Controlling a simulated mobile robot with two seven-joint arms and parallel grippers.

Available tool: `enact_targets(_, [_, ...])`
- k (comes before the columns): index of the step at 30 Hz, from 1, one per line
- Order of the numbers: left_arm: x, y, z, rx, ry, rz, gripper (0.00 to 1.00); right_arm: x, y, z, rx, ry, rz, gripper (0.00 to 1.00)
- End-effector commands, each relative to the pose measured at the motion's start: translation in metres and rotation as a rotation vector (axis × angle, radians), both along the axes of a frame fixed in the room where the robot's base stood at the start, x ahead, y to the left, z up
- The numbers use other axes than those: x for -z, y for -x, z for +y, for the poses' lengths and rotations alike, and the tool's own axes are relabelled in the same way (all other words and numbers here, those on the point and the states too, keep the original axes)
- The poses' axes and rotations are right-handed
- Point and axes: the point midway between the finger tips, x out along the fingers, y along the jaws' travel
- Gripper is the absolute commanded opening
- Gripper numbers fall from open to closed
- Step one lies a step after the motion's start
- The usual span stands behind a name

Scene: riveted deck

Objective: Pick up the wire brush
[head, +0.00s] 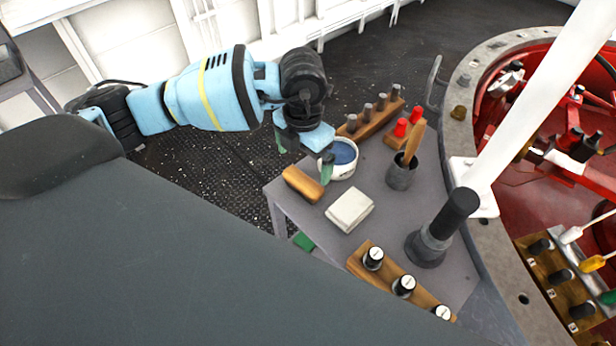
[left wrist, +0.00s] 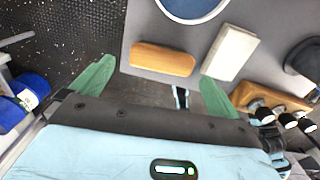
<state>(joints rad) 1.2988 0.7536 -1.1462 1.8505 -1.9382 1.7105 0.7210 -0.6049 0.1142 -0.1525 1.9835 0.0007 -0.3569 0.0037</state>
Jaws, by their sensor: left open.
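A rounded wooden block (head: 303,184), which looks like the back of the wire brush, lies on the grey table near its left edge. Its bristles are not visible. My left gripper (head: 303,156) is open and empty above the table's left edge, close to the block. In the left wrist view the block (left wrist: 163,59) lies ahead of the left gripper (left wrist: 155,88), roughly between the lines of its two green fingers and not gripped. My right gripper is not in view.
A blue-filled round dish (head: 343,157) stands close behind the left gripper. A pale block (head: 350,208) lies right of the wooden one. A grey cup with a wooden handle (head: 402,172), a dark cylinder tool (head: 442,228) and a wooden rack with knobs (head: 398,284) stand farther right.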

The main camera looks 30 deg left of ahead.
Motion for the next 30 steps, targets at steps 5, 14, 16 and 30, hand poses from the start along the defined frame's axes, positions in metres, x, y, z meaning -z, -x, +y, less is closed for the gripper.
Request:
enact_targets(5, [0.010,0.001,-0.001,0.001,0.003,0.003,1.00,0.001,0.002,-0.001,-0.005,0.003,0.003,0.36])
enact_targets(14, [0.027,0.001,-0.001,0.002,0.005,0.001,1.00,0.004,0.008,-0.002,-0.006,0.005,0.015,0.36])
enact_targets(16, [0.032,0.001,-0.002,0.002,0.004,0.003,1.00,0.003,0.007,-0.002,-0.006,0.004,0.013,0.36])
enact_targets(30, [0.079,0.002,-0.003,0.003,0.006,0.002,1.00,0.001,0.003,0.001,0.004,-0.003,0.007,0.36])
